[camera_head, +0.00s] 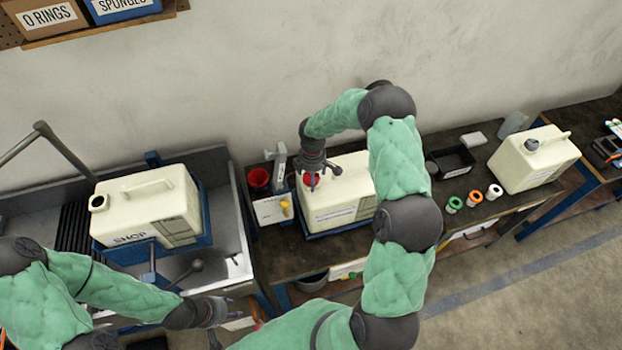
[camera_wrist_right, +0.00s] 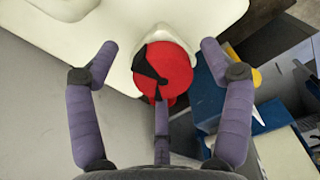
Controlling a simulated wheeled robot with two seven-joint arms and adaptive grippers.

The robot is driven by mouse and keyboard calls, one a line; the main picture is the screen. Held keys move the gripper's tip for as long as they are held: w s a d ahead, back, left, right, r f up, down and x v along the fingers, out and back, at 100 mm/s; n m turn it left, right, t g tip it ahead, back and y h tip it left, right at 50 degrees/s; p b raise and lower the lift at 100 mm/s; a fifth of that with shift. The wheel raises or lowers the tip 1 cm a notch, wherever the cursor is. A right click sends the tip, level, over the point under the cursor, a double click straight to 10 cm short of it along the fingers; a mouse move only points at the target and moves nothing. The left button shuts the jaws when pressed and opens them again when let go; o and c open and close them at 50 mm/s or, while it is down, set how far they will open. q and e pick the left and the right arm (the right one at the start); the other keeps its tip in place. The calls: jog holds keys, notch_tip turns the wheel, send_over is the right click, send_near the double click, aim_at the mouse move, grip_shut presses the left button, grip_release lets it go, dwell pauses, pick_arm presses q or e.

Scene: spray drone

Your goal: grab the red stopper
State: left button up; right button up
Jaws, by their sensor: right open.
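The red stopper (camera_wrist_right: 178,68) is a round red disc with a black wedge mark, seated on the neck of a cream jug (camera_head: 340,210). In the head view the stopper (camera_head: 309,180) shows partly behind my right gripper (camera_head: 313,176). My right gripper (camera_wrist_right: 158,52) is open. Its fingers stand on both sides of the stopper, apart from it, with a third finger below it in the wrist view. My left gripper (camera_head: 216,318) is low at the front of the sink, away from the stopper; its fingers are too unclear to tell open from shut.
Another cream jug (camera_head: 150,207), marked SHOP, sits on a blue tray at the sink. A third jug (camera_head: 533,160) is at right, near green, orange and white rings (camera_head: 475,197). A wall stands close behind.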

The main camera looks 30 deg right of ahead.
jog(key=c, duration=1.2)
